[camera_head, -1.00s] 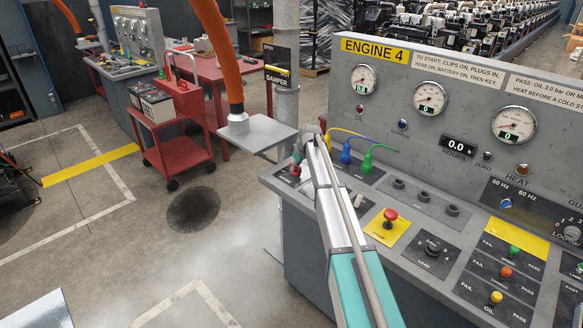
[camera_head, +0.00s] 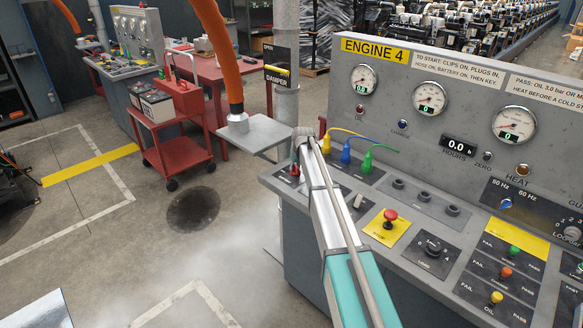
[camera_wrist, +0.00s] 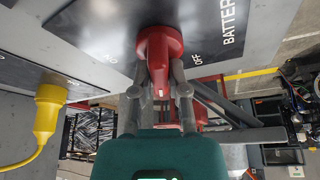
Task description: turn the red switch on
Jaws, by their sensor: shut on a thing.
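The red switch (camera_wrist: 160,44) sits on a dark plate lettered BATTERY and OFF in the wrist view. My gripper (camera_wrist: 158,88) is shut on the switch's red handle, with one finger on each side. In the head view the red switch (camera_head: 295,171) is a small red spot at the panel's left end, mostly hidden by my arm.
A yellow plug (camera_wrist: 47,118) with its cable is close by in the wrist view. Blue (camera_head: 346,152) and green (camera_head: 367,160) plugs stand right of my arm. A red mushroom button (camera_head: 390,217) is nearer on the desk.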

